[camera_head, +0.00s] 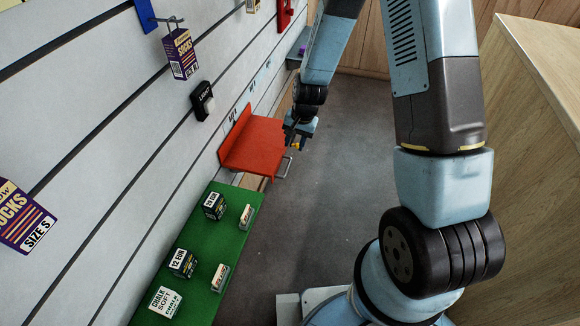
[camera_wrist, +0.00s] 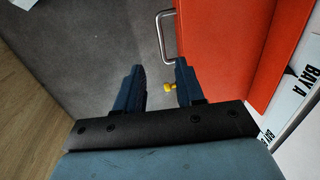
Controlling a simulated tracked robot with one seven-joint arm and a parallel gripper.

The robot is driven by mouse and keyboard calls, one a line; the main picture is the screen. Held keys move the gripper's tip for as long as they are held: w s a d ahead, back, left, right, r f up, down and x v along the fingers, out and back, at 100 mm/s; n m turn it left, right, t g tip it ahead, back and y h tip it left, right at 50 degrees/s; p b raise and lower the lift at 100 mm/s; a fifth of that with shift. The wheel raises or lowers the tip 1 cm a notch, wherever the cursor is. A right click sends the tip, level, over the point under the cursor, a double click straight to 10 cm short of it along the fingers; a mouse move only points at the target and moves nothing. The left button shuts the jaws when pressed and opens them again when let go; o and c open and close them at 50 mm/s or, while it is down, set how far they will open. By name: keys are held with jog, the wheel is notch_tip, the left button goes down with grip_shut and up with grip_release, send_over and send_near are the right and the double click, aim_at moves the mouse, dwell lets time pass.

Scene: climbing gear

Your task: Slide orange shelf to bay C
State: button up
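The orange shelf (camera_head: 255,146) is fixed to the slatted wall, with a grey metal handle (camera_head: 284,168) on its front edge. In the wrist view the shelf (camera_wrist: 215,45) fills the upper right, and its handle (camera_wrist: 164,35) lies ahead of my fingers. My gripper (camera_head: 298,138) is beside the shelf's outer edge, partly hidden by its own wrist. A yellow knob (camera_wrist: 171,87) shows by the right finger. A BAY A label (camera_wrist: 312,82) is on the wall beside the shelf.
A green shelf (camera_head: 212,236) with several chalk boxes is on the near side of the orange one. A small black light box (camera_head: 202,101) and socks boxes (camera_head: 181,53) are on the wall (camera_head: 110,115). A wooden counter (camera_head: 540,130) stands right.

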aim_at(287, 170)
jog(key=f, duration=0.4)
jog(key=a+f, duration=0.1)
jog(key=f, duration=0.4)
jog(key=a+f, duration=0.1)
jog(key=f, duration=0.3)
jog(key=shift+w+a+f, duration=0.15)
jog(key=shift+w+f, duration=0.05)
jog(key=shift+w, duration=0.2)
jog(key=shift+c, duration=0.5)
grip_shut()
